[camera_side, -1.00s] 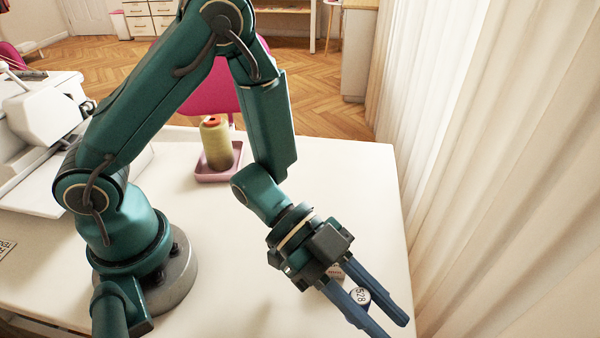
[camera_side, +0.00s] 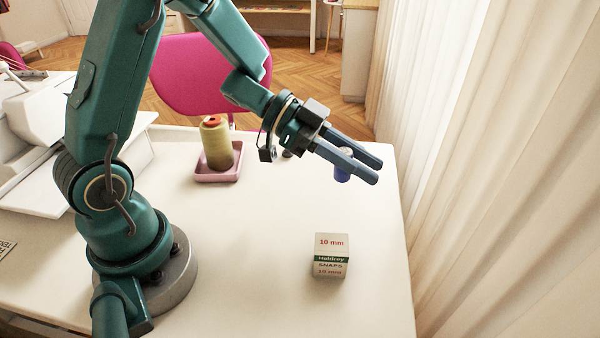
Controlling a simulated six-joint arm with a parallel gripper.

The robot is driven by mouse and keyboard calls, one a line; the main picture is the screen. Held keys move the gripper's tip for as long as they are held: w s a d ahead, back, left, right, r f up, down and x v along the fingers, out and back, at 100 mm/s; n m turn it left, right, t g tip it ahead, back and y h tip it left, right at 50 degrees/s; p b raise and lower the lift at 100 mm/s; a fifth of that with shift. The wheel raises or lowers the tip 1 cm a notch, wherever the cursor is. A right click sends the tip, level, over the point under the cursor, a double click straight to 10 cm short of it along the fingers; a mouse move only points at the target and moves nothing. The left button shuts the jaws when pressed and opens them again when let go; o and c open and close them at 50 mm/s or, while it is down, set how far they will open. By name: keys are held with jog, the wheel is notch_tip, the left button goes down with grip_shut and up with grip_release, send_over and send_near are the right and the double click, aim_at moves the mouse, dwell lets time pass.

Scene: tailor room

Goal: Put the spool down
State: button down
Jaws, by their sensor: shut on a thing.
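A small blue spool (camera_side: 342,176) with a pale top is between the fingers of my gripper (camera_side: 364,166), close to their tips. My gripper is shut on it, and the fingers hide part of it. The gripper reaches over the far right part of the white table (camera_side: 230,270). The spool seems to be above the tabletop, but its exact height is hard to tell.
A white and green snaps box (camera_side: 331,255) stands on the near right of the table. A tan thread cone (camera_side: 216,143) stands in a pink tray (camera_side: 218,176) at the back. White sewing equipment is at left. The table's middle is clear.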

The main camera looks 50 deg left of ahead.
jog(key=w+a+n+t+y, duration=0.2)
jog(key=w+a+n, duration=0.15)
jog(key=a, duration=0.35)
send_over(340, 196)
jog(key=shift+m, duration=0.25)
notch_tip(340, 196, down, 6)
jog(key=shift+r, duration=0.1)
jog(key=shift+f, duration=2.35)
jog(key=shift+f, duration=0.1)
jog(key=c, duration=0.7)
grip_release()
jog(key=shift+o, duration=0.2)
